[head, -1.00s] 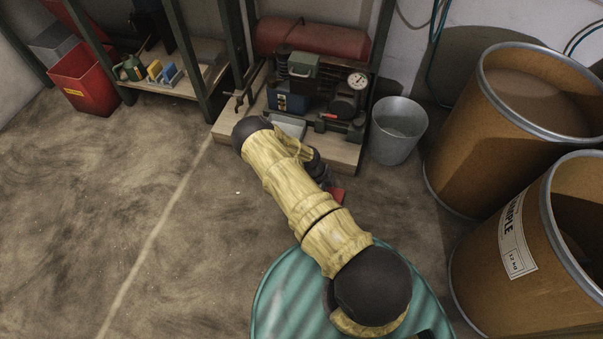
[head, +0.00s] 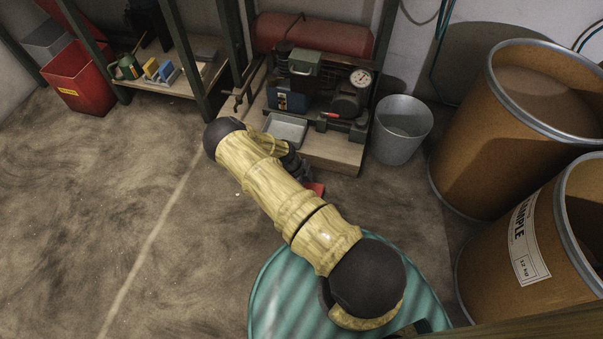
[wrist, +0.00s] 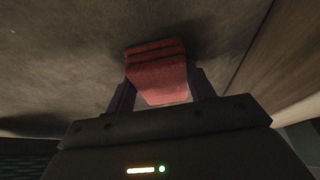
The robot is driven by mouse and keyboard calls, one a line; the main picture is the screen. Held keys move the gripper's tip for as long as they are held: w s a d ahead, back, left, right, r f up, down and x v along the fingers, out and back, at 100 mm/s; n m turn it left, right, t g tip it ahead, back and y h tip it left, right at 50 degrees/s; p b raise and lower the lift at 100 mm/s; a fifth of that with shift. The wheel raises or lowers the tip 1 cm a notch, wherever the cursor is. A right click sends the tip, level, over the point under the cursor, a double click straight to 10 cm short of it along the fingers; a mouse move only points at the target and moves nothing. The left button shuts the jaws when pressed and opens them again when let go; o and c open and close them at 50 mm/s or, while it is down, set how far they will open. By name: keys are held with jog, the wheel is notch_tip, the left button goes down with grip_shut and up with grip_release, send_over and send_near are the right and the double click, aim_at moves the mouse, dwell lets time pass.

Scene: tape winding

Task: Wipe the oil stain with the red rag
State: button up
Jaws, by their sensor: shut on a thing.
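The red rag (wrist: 158,76) is folded and held between the two fingers of my gripper (wrist: 160,95) in the wrist view. In the head view a small part of the red rag (head: 316,189) shows beyond my arm, low near the front of the wooden platform. My gripper (head: 303,178) is mostly hidden behind my arm there. The rag is close over the concrete floor; I cannot tell whether it touches. The floor has dark smudges, but I cannot pick out the oil stain for certain.
A wooden platform (head: 332,160) with a compressor (head: 345,98) and a grey tray (head: 285,128) stands just beyond. A metal bucket (head: 402,130) and brown drums (head: 520,120) are at right. A red bin (head: 80,85) is far left. The left floor is open.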

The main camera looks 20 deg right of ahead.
jog(key=shift+w+a+r, duration=0.1)
jog(key=shift+w+a, duration=0.15)
jog(key=shift+a, duration=0.1)
jog(key=r+p, duration=0.2)
jog(key=r, duration=0.1)
jog(key=shift+d+r, duration=0.2)
jog(key=shift+r, duration=0.05)
jog(key=shift+s+a+r+p, duration=0.1)
jog(key=shift+a+r+p, duration=0.1)
jog(key=shift+r+p, duration=0.85)
jog(key=shift+d+r+p, duration=0.1)
jog(key=shift+r+p, duration=0.5)
jog(key=shift+r, duration=0.65)
